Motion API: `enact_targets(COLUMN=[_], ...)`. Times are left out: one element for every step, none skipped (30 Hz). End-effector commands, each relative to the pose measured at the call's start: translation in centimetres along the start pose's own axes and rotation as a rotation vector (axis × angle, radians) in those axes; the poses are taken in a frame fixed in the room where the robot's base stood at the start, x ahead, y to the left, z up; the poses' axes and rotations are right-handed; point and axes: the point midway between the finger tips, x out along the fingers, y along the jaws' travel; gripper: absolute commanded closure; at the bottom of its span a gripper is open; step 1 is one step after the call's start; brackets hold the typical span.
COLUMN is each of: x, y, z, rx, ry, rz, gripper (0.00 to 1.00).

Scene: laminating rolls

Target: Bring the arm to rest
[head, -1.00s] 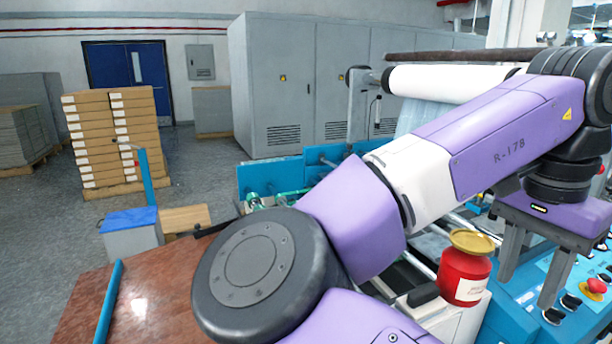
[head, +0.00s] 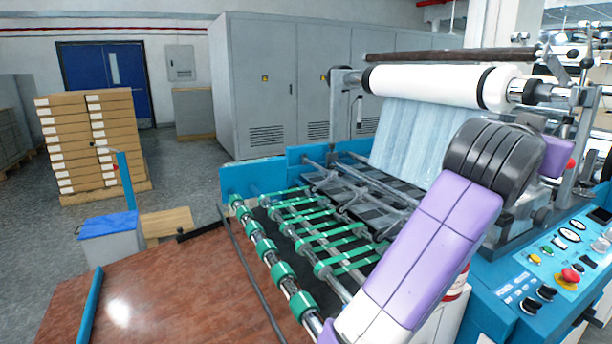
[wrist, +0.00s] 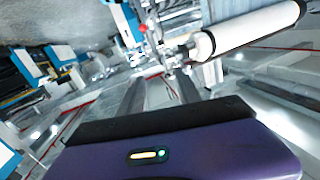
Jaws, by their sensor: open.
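My gripper (wrist: 156,82) shows in the wrist view, with its two grey fingers apart and nothing seen between them. In the head view my purple and white arm is folded up over the right side of the laminating machine. It runs from the bottom edge to a dark joint, with a purple part behind it; the gripper's fingers are not seen there. The white laminating roll (head: 430,85) sits on its shaft behind the arm, with film hanging down. It also shows in the wrist view (wrist: 255,30), beyond the fingers.
The control panel (head: 550,265) with a red button lies at right. Green-ringed rollers (head: 290,240) and a brown tabletop (head: 170,290) are at front. Stacked boxes (head: 90,145) stand at left; grey cabinets stand behind.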

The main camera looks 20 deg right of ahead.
Motion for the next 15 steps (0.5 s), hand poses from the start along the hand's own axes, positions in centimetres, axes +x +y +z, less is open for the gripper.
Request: enact_targets(x=[-0.5,-0.9,-1.5,-2.0,-2.6,-3.4,-4.1,-4.7,-5.7,-6.4,-7.2,-8.2,-9.1,-9.8,-10.9], y=[-0.9,-1.5,-2.3,-2.9,-3.5,-4.3,-5.0,-5.6,-6.3,-6.8,-7.4,-8.1,-8.6,-8.9,-9.4], z=[-0.5,-0.8,-1.2,-1.4,-1.5,-1.5,-1.4,-1.3,-1.0,-0.7,-0.3,0.4,0.9,1.5,2.4], rx=[-0.031,-0.043,-0.059,-0.071,-0.083,-0.097,-0.109,-0.119,-0.132,-0.141,-0.151,-0.163,-0.17,-0.177,-0.187], ry=[0.085,0.133,0.195,0.239,0.281,0.333,0.371,0.406,0.451,0.482,0.511,0.547,0.571,0.594,0.621], rz=[-0.032,-0.054,-0.086,-0.11,-0.136,-0.172,-0.2,-0.229,-0.268,-0.299,-0.33,-0.373,-0.406,-0.439,-0.483], gripper=[0.59,0.59,0.59,0.59,0.59,0.59,0.59,0.59,0.59,0.59,0.59,0.59,0.59,0.59,0.59])
